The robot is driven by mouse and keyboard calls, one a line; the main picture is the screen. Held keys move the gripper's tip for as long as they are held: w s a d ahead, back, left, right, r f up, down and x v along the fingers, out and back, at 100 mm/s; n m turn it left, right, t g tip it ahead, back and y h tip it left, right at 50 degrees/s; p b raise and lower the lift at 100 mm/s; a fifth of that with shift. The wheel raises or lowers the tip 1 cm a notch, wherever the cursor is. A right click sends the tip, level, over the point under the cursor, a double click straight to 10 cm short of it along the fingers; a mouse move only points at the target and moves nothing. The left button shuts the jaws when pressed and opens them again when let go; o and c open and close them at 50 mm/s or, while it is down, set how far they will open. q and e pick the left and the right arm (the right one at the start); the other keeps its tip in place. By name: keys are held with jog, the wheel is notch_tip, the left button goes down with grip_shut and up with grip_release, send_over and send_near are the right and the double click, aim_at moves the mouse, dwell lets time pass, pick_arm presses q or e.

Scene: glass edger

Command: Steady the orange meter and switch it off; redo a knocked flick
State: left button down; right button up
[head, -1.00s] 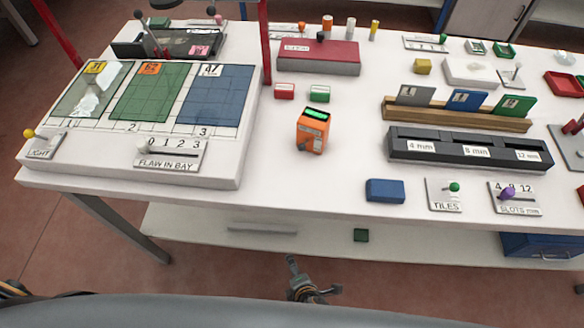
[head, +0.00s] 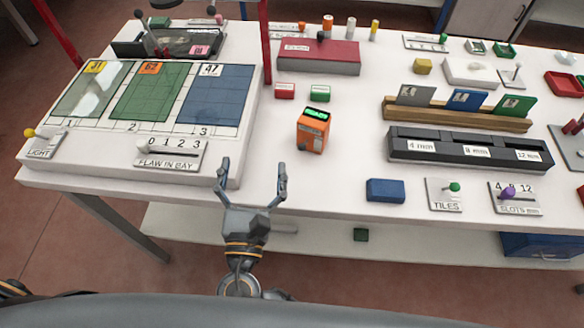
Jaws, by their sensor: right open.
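The orange meter (head: 312,134) stands upright on the white table, right of the bay panel. Its green display (head: 316,113) is lit on top; a switch on it is too small to make out. My right gripper (head: 253,173) is open and empty at the table's front edge, its two fingers spread and pointing away from me. It is below and left of the meter, apart from it. My left gripper is not in view.
The bay panel (head: 225,178) with its flaw lever lies left of the gripper. A red block (head: 285,91) and a green block (head: 319,93) sit behind the meter. A blue block (head: 385,190) and a black slotted rack (head: 470,149) stand to the right.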

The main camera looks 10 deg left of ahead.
aim_at(309, 137)
jog(key=w+d+f+m+h, duration=0.1)
jog(key=d+h, duration=0.1)
jog(key=d+f+m+g+h, duration=0.1)
jog(key=d+h, duration=0.1)
jog(key=w+d+f+g+h, duration=0.1)
jog(key=d, duration=0.2)
jog(key=shift+w+m+h, duration=0.3)
jog(key=shift+m+h, duration=0.1)
jog(key=shift+w+d+f, duration=0.1)
jog(key=shift+w+d, duration=0.05)
jog(key=shift+w, duration=0.05)
jog(key=x, duration=1.1)
jog(key=shift+w+d+f, duration=0.15)
jog(key=shift+w, duration=0.1)
jog(key=c, duration=1.4)
jog(key=shift+c, duration=0.2)
